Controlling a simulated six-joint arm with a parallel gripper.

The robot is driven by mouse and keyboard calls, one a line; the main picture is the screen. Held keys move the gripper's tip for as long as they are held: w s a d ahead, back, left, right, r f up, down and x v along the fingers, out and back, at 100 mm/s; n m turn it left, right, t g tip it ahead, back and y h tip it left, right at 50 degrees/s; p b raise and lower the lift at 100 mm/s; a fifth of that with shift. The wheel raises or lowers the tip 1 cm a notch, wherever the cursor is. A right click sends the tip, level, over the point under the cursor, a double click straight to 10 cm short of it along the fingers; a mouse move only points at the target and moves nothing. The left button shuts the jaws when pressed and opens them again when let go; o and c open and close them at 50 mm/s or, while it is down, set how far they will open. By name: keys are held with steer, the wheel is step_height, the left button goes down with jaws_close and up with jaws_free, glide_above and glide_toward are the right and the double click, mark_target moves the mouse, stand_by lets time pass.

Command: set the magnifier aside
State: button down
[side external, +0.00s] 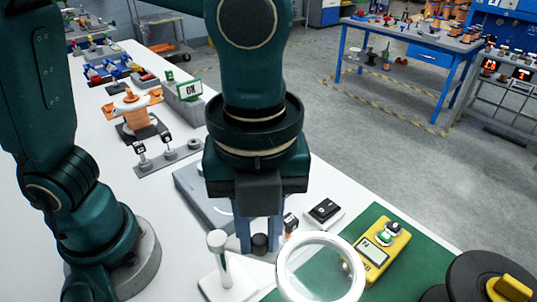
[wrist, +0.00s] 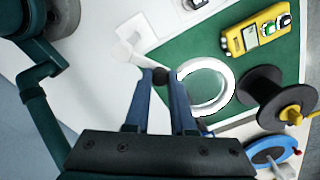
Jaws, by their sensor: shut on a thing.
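The magnifier has a white ring with a clear lens (side external: 320,268), seen also in the wrist view (wrist: 232,88). A white stand with a short post (side external: 228,280) is beside it, to the left; it shows at the upper middle of the wrist view (wrist: 133,42). My gripper (side external: 259,243) points down with its blue fingers on either side of a dark knob between stand and ring. In the wrist view my gripper (wrist: 161,76) is shut on this knob, which appears to be part of the magnifier. The exact join is partly hidden.
A green mat (side external: 416,260) lies under the ring, with a yellow meter (side external: 385,247) on it. A black spool (side external: 465,270) stands right of it. A blue reel (wrist: 270,150) is at lower right in the wrist view. White tabletop shows left of the stand.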

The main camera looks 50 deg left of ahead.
steer(key=shift+s+d+m, duration=0.15)
steer(key=shift+s+m, duration=0.35)
steer(key=shift+m, duration=0.55)
steer(key=shift+s+d+m, duration=0.15)
steer(key=shift+s+m, duration=0.35)
steer(key=shift+m, duration=0.6)
steer(key=shift+s+d+m, duration=0.15)
steer(key=shift+s+m, duration=0.35)
steer(key=shift+m, duration=0.55)
steer(key=c, duration=0.8)
jaws_free()
steer(key=shift+o, duration=0.2)
steer(key=shift+r, duration=0.15)
steer(key=shift+r, duration=2.45)
